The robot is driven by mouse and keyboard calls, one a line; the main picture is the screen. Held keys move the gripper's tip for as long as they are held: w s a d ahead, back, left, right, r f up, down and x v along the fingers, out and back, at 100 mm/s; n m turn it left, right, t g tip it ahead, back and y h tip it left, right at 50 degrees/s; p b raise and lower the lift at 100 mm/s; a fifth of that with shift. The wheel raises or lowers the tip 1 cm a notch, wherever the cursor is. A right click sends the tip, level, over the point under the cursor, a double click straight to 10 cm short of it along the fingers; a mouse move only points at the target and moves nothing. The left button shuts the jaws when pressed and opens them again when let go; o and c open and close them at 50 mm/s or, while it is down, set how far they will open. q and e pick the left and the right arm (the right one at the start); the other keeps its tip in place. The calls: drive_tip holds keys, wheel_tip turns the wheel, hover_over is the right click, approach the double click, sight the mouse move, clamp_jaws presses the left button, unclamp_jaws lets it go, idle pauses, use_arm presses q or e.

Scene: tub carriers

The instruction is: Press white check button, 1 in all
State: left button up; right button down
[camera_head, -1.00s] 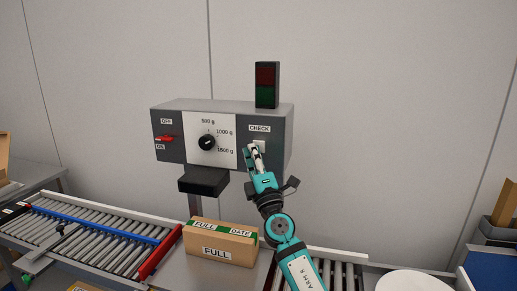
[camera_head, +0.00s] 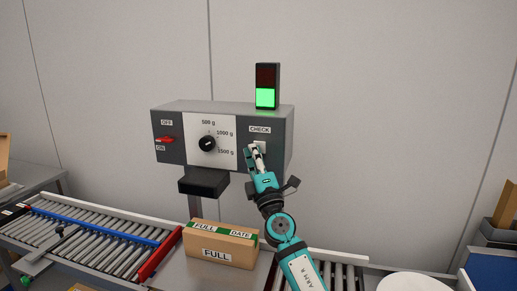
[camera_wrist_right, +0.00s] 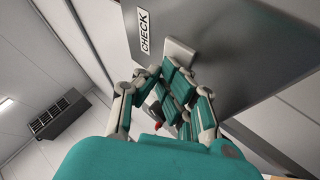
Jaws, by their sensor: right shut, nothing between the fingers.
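The white check button (camera_head: 260,145) is on the right part of the grey control box (camera_head: 168,128), just under the CHECK label (camera_head: 260,129). It also shows in the right wrist view as a pale block (camera_wrist_right: 179,52) beside the label. My right gripper (camera_head: 254,150) is shut and empty, with its fingertips at the button. They partly cover it, and I cannot tell whether they touch it. The signal lamp (camera_head: 266,86) on top of the box is lit green in its lower half; its upper half is dark. My left gripper is not in view.
A cardboard box marked FULL (camera_head: 222,245) stands on the metal surface below the control box. A roller conveyor (camera_head: 95,240) with a red bar lies at the left. A red switch (camera_head: 165,140) and a black dial (camera_head: 207,143) are on the panel.

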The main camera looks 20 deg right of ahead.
drive_tip(key=shift+s+a+p, duration=0.3)
drive_tip(key=shift+s+p, duration=0.1)
drive_tip(key=shift+s, duration=0.3)
drive_tip(key=shift+a, duration=0.15)
drive_tip(key=s+a, duration=0.1)
drive_tip(key=s+p, duration=0.1)
drive_tip(key=s+a+p, duration=0.1)
drive_tip(key=s, duration=0.1)
drive_tip(key=shift+a, duration=0.35)
idle(0.3)
